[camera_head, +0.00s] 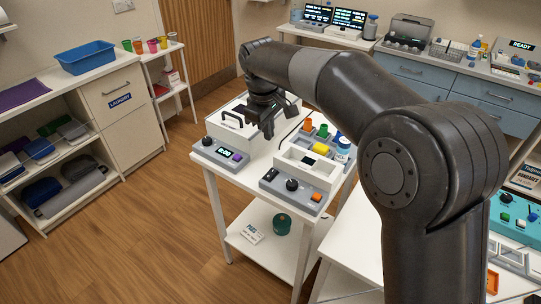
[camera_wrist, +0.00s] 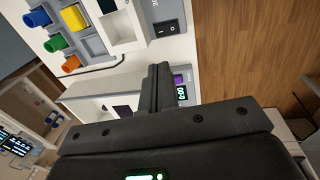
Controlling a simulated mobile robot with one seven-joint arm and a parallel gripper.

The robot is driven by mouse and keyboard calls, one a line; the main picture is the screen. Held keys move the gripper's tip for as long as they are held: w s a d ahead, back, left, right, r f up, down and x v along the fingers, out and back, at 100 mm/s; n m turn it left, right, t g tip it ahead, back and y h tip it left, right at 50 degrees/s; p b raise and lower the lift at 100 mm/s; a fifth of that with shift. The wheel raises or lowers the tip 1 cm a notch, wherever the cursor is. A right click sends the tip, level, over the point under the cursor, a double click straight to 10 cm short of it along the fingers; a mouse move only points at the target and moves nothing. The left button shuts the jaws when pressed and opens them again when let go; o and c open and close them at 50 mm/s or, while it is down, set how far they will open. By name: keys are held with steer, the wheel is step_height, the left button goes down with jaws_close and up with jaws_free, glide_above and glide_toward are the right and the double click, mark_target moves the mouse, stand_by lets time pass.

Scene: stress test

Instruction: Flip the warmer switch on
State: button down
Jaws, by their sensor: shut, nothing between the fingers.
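A white unit (camera_head: 308,167) with a grey front panel stands at the front of the white table; it looks like the warmer, but I cannot read its label. Its panel carries a black rocker switch (camera_head: 270,174), a black knob (camera_head: 292,184) and an orange part (camera_head: 316,197). In the wrist view the rocker switch (camera_wrist: 167,28) lies at the top; I cannot tell its on or off position. My gripper (camera_head: 268,130) is shut and empty, above the table behind the panel. In the wrist view its closed fingers (camera_wrist: 160,82) are apart from the switch.
A grey device (camera_head: 211,157) with a lit display and purple button sits left of the unit. A white box with a black handle (camera_head: 231,117) stands behind it. Colored cups and a yellow block (camera_head: 321,148) stand behind the unit. Open wood floor (camera_head: 150,230) lies to the left.

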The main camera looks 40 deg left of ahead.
mark_target(273, 171)
steer(key=shift+f, duration=0.15)
steer(key=f, duration=0.4)
steer(key=w+f, duration=0.1)
steer(key=f, duration=0.4)
steer(key=w+f, duration=0.1)
steer(key=f, duration=0.3)
steer(key=shift+f, duration=0.35)
steer(key=shift+w+f+g, duration=0.15)
steer(key=shift+f+g, duration=0.05)
steer(key=shift+g, duration=0.1)
